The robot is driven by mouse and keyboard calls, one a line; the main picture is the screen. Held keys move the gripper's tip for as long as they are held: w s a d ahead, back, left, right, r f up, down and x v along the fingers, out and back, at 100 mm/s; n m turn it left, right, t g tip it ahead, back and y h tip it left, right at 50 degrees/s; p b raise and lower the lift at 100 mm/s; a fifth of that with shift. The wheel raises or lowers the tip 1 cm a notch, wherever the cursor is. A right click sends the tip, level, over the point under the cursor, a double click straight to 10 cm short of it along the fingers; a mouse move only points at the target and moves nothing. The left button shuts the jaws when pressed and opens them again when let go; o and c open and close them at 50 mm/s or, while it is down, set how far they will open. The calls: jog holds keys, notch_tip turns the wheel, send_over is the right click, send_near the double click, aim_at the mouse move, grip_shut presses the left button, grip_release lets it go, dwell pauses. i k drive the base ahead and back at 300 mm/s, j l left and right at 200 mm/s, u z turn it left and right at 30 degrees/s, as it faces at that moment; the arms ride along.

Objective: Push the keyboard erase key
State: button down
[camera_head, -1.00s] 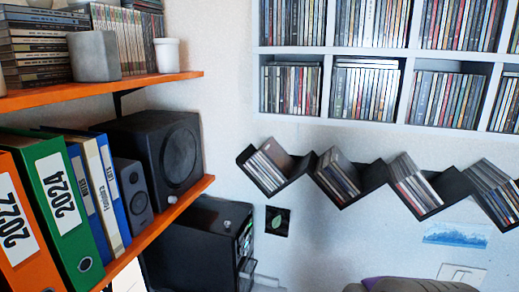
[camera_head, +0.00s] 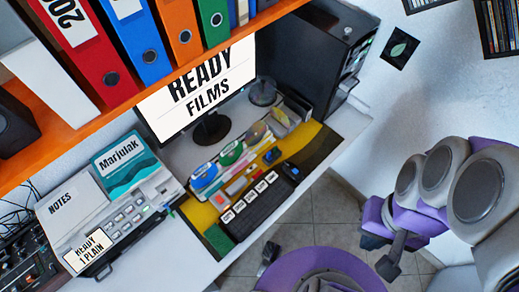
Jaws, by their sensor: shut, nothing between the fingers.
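A black keyboard (camera_head: 258,211) lies on the desk near its front edge. A row of several large white keys (camera_head: 250,195) runs along its upper-left side. Their lettering is too small to read, so I cannot tell which is the erase key. My purple and grey arm reaches in from the right. My gripper (camera_head: 389,268), dark grey, hangs over the floor to the right of the desk, well apart from the keyboard. It is shut and empty.
A monitor (camera_head: 208,88) stands behind the keyboard, with card bins (camera_head: 232,152) between them. A printer-like machine (camera_head: 125,210) is on the left. An orange shelf (camera_head: 100,111) with binders overhangs the desk. A purple round thing (camera_head: 290,268) is at the bottom. Tiled floor (camera_head: 320,207) shows between desk and arm.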

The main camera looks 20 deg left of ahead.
aim_at(272, 176)
jog(key=u, duration=1.4)
jog(key=k+l+z, duration=0.2)
jog(key=i+j, duration=0.1)
